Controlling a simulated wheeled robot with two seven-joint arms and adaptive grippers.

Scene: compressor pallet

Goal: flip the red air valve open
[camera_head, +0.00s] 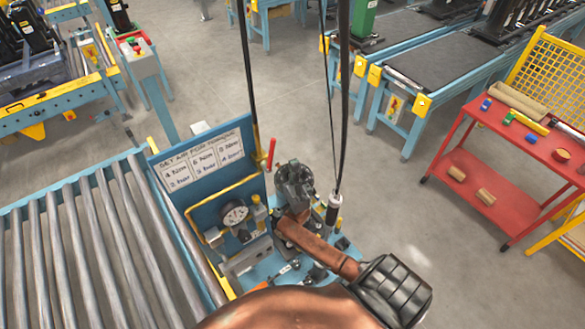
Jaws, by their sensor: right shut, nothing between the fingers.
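The red air valve handle (271,153) stands nearly upright at the right edge of the blue sign panel, beside a yellow fitting and a black hose. My right gripper (291,168) is dark grey and sits just right of and below the handle in the picture. It is shut with nothing in it. A small gap shows between it and the handle, though the depth between them is hard to judge. My left gripper is not in view.
A pressure gauge (235,214) and fittings stand on the blue pallet left of my right gripper. Black hoses hang from above near the arm. A roller conveyor (60,250) lies left, and a red cart (480,200) stands right.

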